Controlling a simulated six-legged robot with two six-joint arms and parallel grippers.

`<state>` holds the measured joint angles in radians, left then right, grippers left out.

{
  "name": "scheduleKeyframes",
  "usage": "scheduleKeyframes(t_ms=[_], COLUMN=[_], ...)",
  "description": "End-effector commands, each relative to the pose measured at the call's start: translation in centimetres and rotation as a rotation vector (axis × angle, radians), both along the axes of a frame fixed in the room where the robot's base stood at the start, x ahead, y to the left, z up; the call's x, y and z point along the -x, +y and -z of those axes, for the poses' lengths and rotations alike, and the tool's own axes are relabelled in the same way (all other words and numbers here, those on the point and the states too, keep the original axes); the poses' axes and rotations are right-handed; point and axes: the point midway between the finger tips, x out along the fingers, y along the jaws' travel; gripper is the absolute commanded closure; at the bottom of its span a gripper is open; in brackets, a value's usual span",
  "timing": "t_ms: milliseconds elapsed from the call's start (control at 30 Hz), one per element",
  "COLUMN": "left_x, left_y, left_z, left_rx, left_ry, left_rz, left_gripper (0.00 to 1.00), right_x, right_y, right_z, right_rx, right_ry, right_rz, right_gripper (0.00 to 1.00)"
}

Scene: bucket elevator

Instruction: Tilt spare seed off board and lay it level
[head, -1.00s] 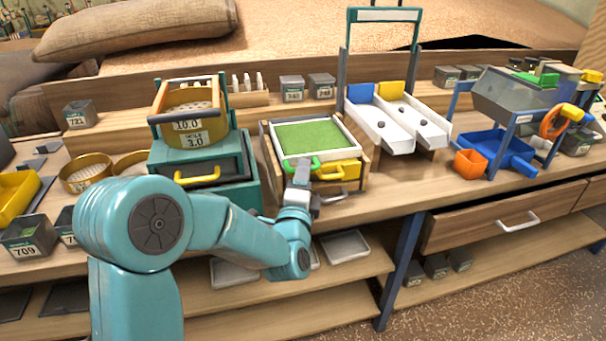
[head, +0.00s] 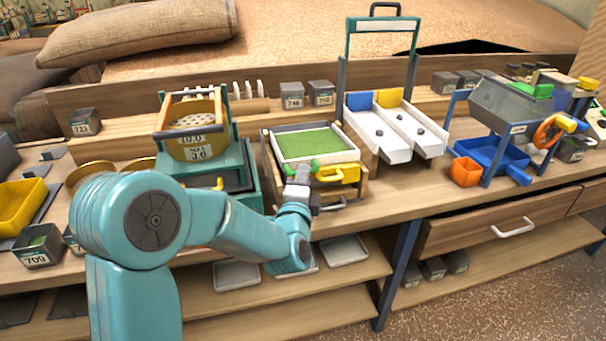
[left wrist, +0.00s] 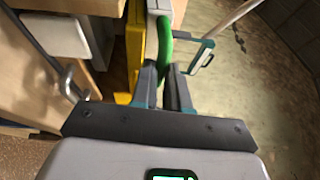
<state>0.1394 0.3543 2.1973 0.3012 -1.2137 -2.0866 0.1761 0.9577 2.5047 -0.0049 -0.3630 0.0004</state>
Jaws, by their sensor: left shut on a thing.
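The board (head: 310,144) has a green face in a pale frame and sits in a wooden-sided stand on the bench. It looks close to level; its exact tilt is hard to tell. No separate seeds can be made out on it. My left gripper (head: 301,175) is at its front edge, shut on the green handle (head: 288,168). In the left wrist view the green handle (left wrist: 165,45) passes between the fingertips (left wrist: 170,72). A yellow tray front (head: 338,174) is just below and right of the handle. My right gripper is not in view.
A teal sieve unit (head: 200,170) stands close on the left. A white two-lane chute (head: 392,128) stands on the right, with a blue tray and orange bin (head: 465,171) farther right. A metal drawer handle (head: 335,203) lies below the board. Pale trays (head: 343,249) lie on the lower shelf.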

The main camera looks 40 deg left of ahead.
Motion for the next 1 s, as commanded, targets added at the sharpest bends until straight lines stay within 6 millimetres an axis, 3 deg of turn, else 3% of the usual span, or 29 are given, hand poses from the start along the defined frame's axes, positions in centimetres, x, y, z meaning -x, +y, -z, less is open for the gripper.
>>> scheduleKeyframes(t_ms=[33,300,500,700,1000], left_x=[-0.1,-1.0,-1.9,-2.7,-3.7], left_y=[0.1,1.1,2.2,3.2,4.3], left_z=[-2.5,-7.6,-10.4,-11.9,-13.1], left_rx=[0.017,0.162,0.264,0.329,0.328], left_ry=[0.012,0.134,0.221,0.279,0.275], left_rz=[0.000,-0.002,-0.002,-0.002,-0.002], left_gripper=[1.00,1.00,1.00,1.00,1.00], right_x=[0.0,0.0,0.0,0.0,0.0], right_y=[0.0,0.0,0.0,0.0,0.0], right_z=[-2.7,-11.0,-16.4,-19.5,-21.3], right_rx=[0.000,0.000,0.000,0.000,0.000], right_ry=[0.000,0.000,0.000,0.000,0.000], right_rz=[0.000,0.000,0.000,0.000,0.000], right_gripper=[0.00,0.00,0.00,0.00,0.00])
